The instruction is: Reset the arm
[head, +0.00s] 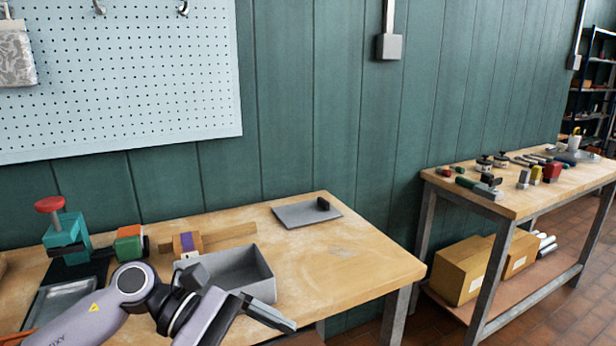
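My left arm comes in from the lower left over the front of the near workbench (370,263). Its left gripper (268,314) points to the lower right, just in front of a grey open bin (262,276). A dark finger shows, but its opening is cut off and unclear. I see nothing held in it. My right gripper is not in view.
A teal press with a red knob (62,232), an orange-green block (129,244) and a wooden block with a purple band (187,244) stand behind the arm. A grey tray (295,216) lies at the back. A second bench (520,198) holds several tools. The near bench's right end is clear.

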